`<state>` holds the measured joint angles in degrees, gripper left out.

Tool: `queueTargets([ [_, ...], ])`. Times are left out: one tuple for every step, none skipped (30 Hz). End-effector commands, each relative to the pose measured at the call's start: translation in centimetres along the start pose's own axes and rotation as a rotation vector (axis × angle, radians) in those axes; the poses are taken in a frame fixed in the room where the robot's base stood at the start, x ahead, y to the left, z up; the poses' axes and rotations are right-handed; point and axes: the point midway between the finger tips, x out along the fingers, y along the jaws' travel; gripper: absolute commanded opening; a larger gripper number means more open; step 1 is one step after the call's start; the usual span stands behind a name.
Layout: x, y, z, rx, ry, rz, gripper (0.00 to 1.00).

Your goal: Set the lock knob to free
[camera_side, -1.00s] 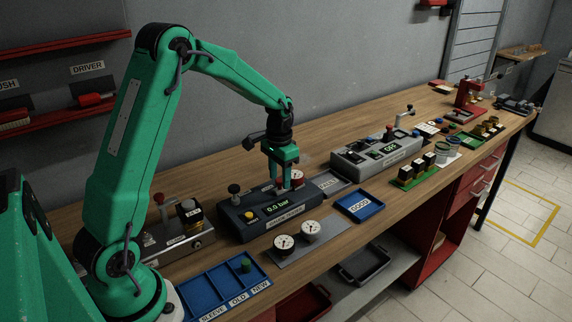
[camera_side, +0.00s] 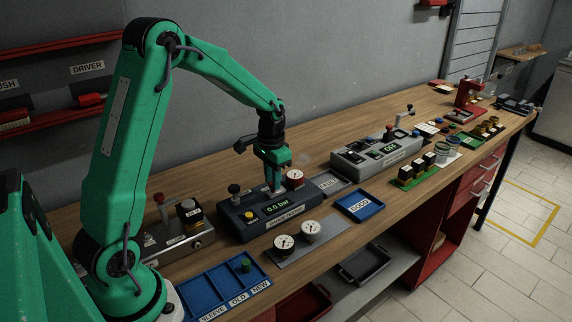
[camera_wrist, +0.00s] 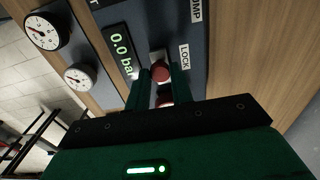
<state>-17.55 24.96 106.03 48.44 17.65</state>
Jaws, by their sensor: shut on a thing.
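A dark blue-grey bench unit (camera_side: 240,228) with a green "0.0 bar" display (camera_side: 277,209) stands on the wooden table. In the wrist view, a red lock knob (camera_wrist: 160,72) sits beside the LOCK label (camera_wrist: 184,56). My gripper (camera_wrist: 161,78) points down at the unit, its fingers on either side of this knob and shut on it. A second red part (camera_wrist: 165,99) shows between the fingers; I cannot tell what it is. In the side view my gripper (camera_side: 275,187) hides the knob. The knob's setting is not readable.
A red-rimmed gauge (camera_side: 295,177) stands just right of my gripper. Two white dial gauges (camera_side: 284,243) (camera_side: 311,231) lie on a grey plate in front. A black knob (camera_side: 234,190) stands on the unit's left. A blue GOOD tray (camera_side: 359,207) is to the right.

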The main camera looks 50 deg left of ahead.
Motion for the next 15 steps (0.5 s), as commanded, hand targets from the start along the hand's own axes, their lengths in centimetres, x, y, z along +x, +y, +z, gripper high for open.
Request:
queueTargets([
  [-0.04, 0.00, 0.43, -0.003, -0.013, 0.004, 0.00],
  [-0.04, 0.00, 0.45, -0.003, -0.014, 0.005, 0.00],
  [-0.04, 0.00, 0.48, -0.003, -0.015, 0.005, 0.00],
  [-0.04, -0.01, 0.49, -0.003, -0.015, 0.005, 0.00],
  [-0.05, -0.01, 0.50, -0.003, -0.016, 0.005, 0.28],
  [-0.06, -0.01, 0.49, -0.003, -0.015, 0.005, 0.36],
  [-0.05, -0.01, 0.47, -0.003, -0.015, 0.005, 0.42],
  [-0.05, -0.01, 0.45, -0.003, -0.014, 0.004, 0.45],
  [-0.04, -0.01, 0.42, -0.003, -0.013, 0.004, 0.45],
  [-0.04, -0.01, 0.41, -0.003, -0.013, 0.004, 0.45],
  [-0.03, -0.01, 0.39, -0.002, -0.013, 0.004, 0.45],
  [-0.03, 0.00, 0.38, -0.002, -0.012, 0.004, 0.45],
  [-0.02, 0.00, 0.37, -0.002, -0.012, 0.004, 0.45],
  [-0.02, 0.00, 0.35, -0.002, -0.012, 0.004, 0.45],
  [-0.02, 0.00, 0.34, -0.002, -0.011, 0.004, 0.45],
])
